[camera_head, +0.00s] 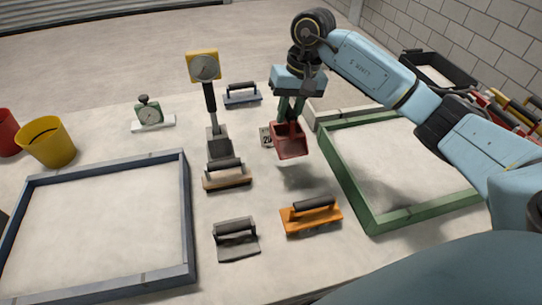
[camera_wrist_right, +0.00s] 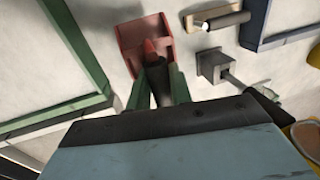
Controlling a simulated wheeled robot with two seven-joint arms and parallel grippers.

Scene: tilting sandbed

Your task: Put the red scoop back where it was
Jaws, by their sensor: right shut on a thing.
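The red scoop (camera_head: 289,143) is held by my right gripper (camera_head: 290,108) over the table, left of the green frame's near-left side. In the right wrist view the red scoop (camera_wrist_right: 146,40) points away from the wrist, its dark handle between the green fingers of my right gripper (camera_wrist_right: 158,82). A soft shadow on the table below suggests the scoop is held above the surface, though the exact height is unclear. A small white card with a number (camera_head: 266,137) lies just left of the scoop, partly hidden by it. My left gripper is not in view.
A green sand frame (camera_head: 372,218) lies right, a blue-grey frame (camera_head: 188,215) left. An orange float (camera_head: 311,216), wooden float (camera_head: 227,179), grey float (camera_head: 237,243) and blue float (camera_head: 242,97) lie between. A yellow-headed dial tool (camera_head: 205,68) stands near the middle. Yellow bucket (camera_head: 47,144) far left.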

